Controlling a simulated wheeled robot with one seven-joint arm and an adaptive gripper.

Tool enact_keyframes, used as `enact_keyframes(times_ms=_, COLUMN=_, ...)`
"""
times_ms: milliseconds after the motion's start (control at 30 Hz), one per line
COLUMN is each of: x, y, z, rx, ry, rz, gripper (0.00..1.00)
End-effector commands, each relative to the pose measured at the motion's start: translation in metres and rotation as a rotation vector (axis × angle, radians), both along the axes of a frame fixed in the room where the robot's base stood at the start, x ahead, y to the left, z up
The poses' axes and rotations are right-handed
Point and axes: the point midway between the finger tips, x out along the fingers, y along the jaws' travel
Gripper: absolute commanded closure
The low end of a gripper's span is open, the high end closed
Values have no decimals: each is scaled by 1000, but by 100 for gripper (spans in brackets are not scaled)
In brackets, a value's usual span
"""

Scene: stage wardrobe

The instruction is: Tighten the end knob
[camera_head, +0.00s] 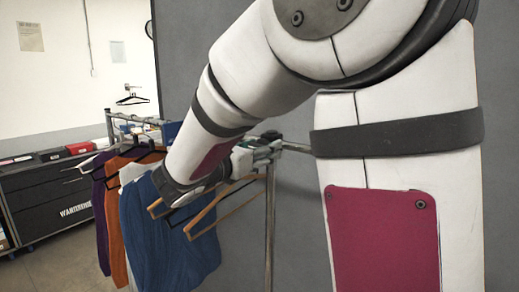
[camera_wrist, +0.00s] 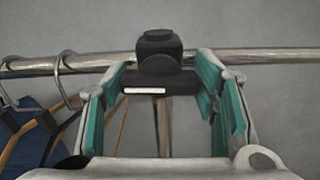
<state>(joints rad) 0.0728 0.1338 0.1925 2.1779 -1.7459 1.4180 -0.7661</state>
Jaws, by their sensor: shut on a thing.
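In the wrist view a black end knob (camera_wrist: 158,44) with a wider black body below it and a small white label sits at the metal rail (camera_wrist: 240,58). My gripper (camera_wrist: 162,72), with teal pads, has one finger on each side of the black body and is shut on it. The exact contact is partly hidden by the fingers. In the head view my gripper (camera_head: 256,150) is at the rack rail, beside the top of an upright post (camera_head: 270,225).
Wooden hangers (camera_head: 215,208) and blue, orange and purple clothes hang close to the left of my gripper; hanger hooks (camera_wrist: 62,75) show on the rail. A dark cabinet (camera_head: 45,205) stands at the back left. A grey panel is behind the rack.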

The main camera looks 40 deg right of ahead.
Motion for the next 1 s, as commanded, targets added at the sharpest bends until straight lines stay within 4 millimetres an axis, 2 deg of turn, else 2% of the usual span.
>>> enact_keyframes(times_ms=267, x=2, y=0, z=-2, rx=65, ry=-178, rz=0, gripper=74)
enact_keyframes(times_ms=1000, x=3, y=0, z=-4, rx=304, ry=-843, rz=0, gripper=74)
